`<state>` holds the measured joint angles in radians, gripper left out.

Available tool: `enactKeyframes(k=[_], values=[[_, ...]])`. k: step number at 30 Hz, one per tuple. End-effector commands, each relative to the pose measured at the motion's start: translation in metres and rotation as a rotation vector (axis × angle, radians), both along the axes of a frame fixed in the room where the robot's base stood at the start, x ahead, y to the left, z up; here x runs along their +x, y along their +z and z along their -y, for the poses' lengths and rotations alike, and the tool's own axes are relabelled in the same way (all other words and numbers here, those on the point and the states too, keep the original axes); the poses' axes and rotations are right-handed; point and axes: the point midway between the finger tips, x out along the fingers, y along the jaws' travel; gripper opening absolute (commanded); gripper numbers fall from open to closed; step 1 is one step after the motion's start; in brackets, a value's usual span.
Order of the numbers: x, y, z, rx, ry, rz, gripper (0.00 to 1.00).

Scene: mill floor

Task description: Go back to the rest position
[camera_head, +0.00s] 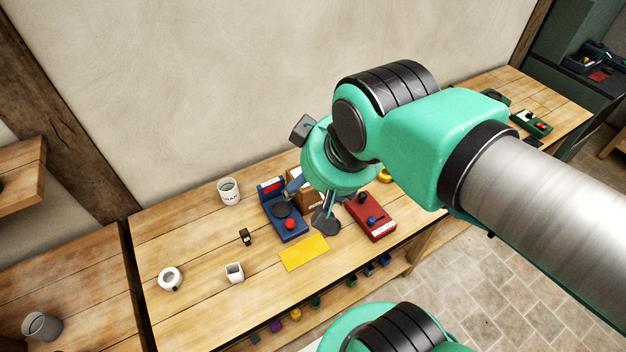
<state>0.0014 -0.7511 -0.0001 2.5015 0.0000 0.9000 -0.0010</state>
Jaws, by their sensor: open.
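My gripper (308,213) hangs at the end of my green and grey arm, over the wooden bench (190,308). Its two dark fingers are spread apart with nothing visible between them. It is above or just in front of a blue device (287,231) with a red knob, and left of a red device (373,217) with dark and blue knobs. My wrist hides part of the bench behind the gripper. I cannot tell whether the fingers touch the blue device.
A yellow sheet (304,253) lies in front. A white mug (228,191), a white ring-shaped item (171,279), a white square cup (234,272) and a small dark item (245,237) stand left. A cardboard box (306,192) is partly hidden. Small coloured blocks line the bench's front.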

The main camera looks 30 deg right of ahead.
Motion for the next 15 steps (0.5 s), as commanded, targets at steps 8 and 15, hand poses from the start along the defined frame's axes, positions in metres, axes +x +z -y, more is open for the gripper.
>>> enactKeyframes(k=[8,15], values=[[0.000,-0.001,0.000,0.000,0.000,0.000,0.63],[0.001,-0.022,0.000,0.001,0.000,0.000,0.63]])
